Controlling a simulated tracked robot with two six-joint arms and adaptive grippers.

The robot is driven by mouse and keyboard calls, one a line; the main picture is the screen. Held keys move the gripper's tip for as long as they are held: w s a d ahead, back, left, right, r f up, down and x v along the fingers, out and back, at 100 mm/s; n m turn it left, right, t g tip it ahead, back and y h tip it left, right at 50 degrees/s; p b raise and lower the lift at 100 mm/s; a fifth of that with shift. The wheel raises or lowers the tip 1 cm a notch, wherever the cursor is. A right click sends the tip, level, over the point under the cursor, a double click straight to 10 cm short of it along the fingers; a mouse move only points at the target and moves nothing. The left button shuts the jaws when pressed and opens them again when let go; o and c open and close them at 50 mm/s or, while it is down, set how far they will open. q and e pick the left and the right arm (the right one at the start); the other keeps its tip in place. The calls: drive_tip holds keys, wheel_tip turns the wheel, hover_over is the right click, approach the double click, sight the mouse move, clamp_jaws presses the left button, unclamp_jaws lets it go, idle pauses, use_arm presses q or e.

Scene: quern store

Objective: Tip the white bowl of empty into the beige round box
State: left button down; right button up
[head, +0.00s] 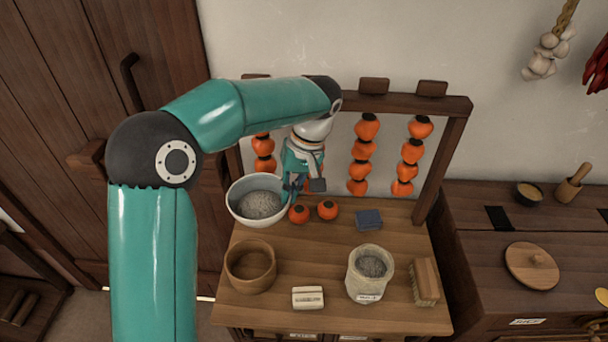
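The white bowl (238,189) stands upright at the back left of the wooden table, with grey grainy stuff (259,205) in it. My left gripper (304,187) points down at the bowl's right rim. Its fingers look spread apart, one overlapping the rim in the picture; I cannot tell if it touches. A round tan-brown box (250,274) stands open in front of the bowl and looks empty. My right gripper is out of view.
Two orange persimmons (327,210) (298,214) lie below the gripper. A blue block (368,220), a pale labelled block (307,298), a beige container (366,290) of grey grains and a brush (426,282) share the table (315,255). A frame (452,150) with hanging persimmons stands behind.

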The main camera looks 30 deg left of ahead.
use_arm(q)
wheel_tip(320, 180, down, 5)
drive_tip(key=t+b, duration=0.2)
drive_tip(key=b, duration=0.2)
drive_tip(key=shift+w+f, duration=0.1)
drive_tip(key=shift+f, duration=0.05)
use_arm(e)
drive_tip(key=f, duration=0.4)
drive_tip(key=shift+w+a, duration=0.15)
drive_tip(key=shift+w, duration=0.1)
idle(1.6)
